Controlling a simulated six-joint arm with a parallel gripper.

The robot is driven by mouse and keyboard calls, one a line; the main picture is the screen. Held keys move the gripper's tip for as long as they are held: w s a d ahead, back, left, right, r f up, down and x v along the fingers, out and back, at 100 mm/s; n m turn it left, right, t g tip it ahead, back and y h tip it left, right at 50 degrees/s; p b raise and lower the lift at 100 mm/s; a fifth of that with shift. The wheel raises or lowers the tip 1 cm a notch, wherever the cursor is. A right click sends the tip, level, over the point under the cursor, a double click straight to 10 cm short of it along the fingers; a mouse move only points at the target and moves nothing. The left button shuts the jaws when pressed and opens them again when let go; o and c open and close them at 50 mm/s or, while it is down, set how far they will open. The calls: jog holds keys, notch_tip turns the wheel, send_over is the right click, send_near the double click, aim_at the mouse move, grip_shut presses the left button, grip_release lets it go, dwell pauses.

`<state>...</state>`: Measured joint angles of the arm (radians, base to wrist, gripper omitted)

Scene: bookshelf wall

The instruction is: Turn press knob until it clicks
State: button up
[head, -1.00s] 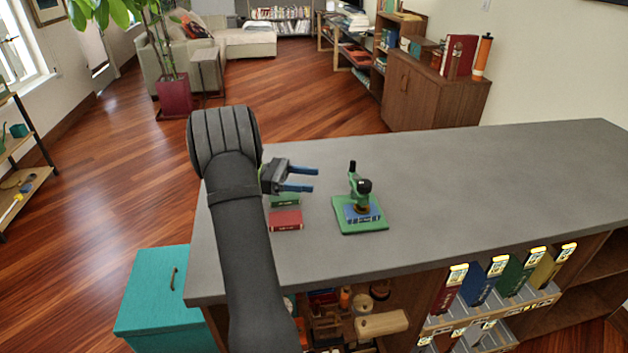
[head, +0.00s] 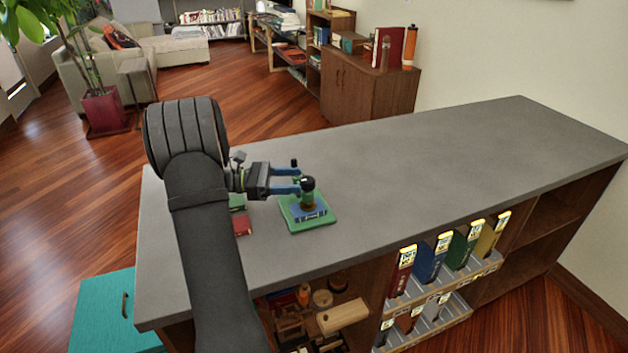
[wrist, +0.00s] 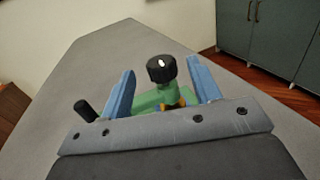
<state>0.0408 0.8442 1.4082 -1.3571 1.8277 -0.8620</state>
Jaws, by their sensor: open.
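The press (head: 308,219) stands upright on the grey counter, with a green base and a blue plate on it. Its black knob (head: 308,184) tops the press; in the wrist view the knob (wrist: 161,68) has a white mark and shows between the two blue fingers, beyond their tips. My gripper (head: 300,182) is open, its blue fingers pointing right at the knob's height, close to it. No contact is clear. A black handle (wrist: 86,110) shows left of the left finger in the wrist view. The press's lower part is partly hidden by my gripper there.
A red book (head: 242,225) and a green book (head: 237,203) lie left of the press, partly behind my arm. The grey counter (head: 430,170) is clear to the right. Several upright books stand on the shelf below its front edge.

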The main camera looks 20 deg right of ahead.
aim_at(314, 181)
jog(key=x, duration=0.6)
jog(key=shift+s+d, duration=0.1)
jog(key=shift+d, duration=0.05)
jog(key=shift+c, duration=0.3)
jog(key=c, duration=0.9)
jog(key=shift+s+m+g+y, duration=0.1)
jog(key=shift+m+g+y, duration=0.6)
jog(key=shift+g, duration=0.4)
jog(key=shift+s+m+g+y, duration=0.1)
jog(key=shift+m+g+y, duration=0.4)
jog(key=shift+m+g, duration=0.5)
jog(key=shift+c, duration=0.2)
